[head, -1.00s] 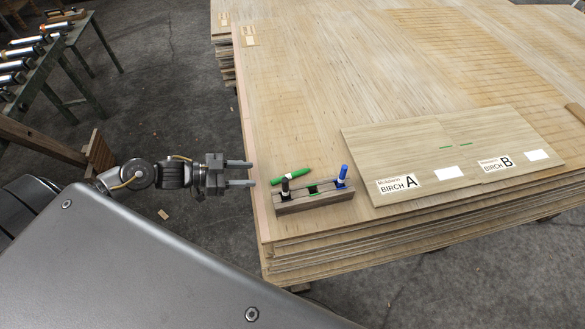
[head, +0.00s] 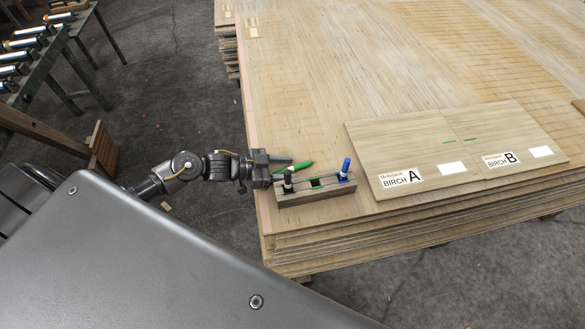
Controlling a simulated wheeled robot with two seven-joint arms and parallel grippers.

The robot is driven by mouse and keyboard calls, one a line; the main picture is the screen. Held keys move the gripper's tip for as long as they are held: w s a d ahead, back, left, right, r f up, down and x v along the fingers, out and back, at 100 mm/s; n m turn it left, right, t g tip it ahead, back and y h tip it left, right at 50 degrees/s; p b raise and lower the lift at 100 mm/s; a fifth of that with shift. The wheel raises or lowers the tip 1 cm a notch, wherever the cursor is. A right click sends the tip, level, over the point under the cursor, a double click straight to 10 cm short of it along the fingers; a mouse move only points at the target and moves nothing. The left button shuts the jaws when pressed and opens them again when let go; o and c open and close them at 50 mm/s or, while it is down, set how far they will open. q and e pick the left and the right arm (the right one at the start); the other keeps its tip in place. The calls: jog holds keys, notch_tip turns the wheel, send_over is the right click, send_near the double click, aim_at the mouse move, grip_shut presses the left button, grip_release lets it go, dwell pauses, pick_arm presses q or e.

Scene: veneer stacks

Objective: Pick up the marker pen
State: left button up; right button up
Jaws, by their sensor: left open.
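A green marker pen (head: 300,166) lies on the veneer stack, just behind a small wooden holder (head: 318,193). A black pen (head: 288,180) and a blue pen (head: 345,168) stand upright in the holder; its middle slot, marked green, is empty. My left gripper (head: 284,169) is open at the left end of the green pen, beside the holder's left end. One finger shows just beyond the pen; the other is hard to make out near the black pen. I cannot tell whether the fingers touch the pen. My right gripper is not in view.
Two veneer sheets labelled BIRCH A (head: 405,155) and BIRCH B (head: 505,135) lie to the right on the large veneer stack (head: 330,90). The stack top behind the pens is clear. A roller conveyor (head: 45,50) stands at the upper left.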

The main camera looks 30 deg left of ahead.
pick_arm(q)
jog(key=shift+w+d, duration=0.1)
grip_shut()
dwell(0.3)
